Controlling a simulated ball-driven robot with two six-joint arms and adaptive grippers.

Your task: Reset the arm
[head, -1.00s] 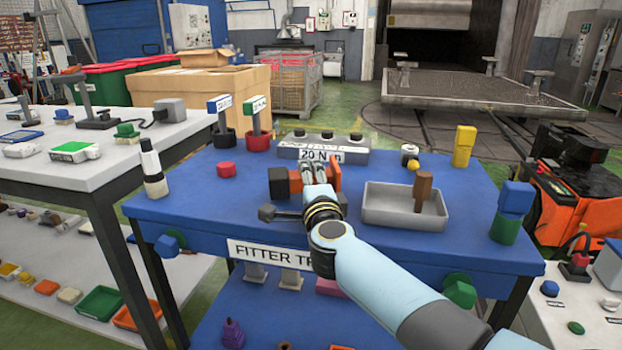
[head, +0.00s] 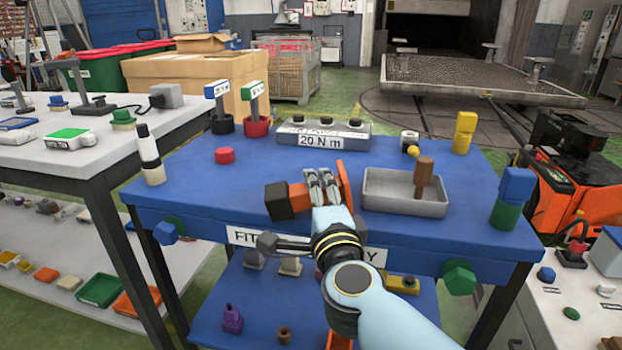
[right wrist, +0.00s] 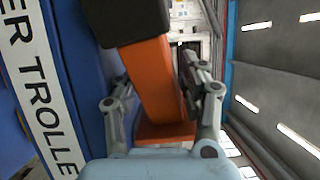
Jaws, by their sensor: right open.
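My right gripper (head: 322,184) is over the front middle of the blue trolley top. An orange-and-black block-shaped object (head: 300,197) is at its fingers, with its black end to the left and an orange plate to the right. In the right wrist view, the fingers of the gripper (right wrist: 162,88) stand apart on either side of the object's orange part (right wrist: 155,85). The black end is at the top of that view. I cannot tell whether the fingers touch it or whether it rests on the trolley. My left gripper is not in view.
Stacked blue and green blocks (head: 513,190) stand at the right edge.

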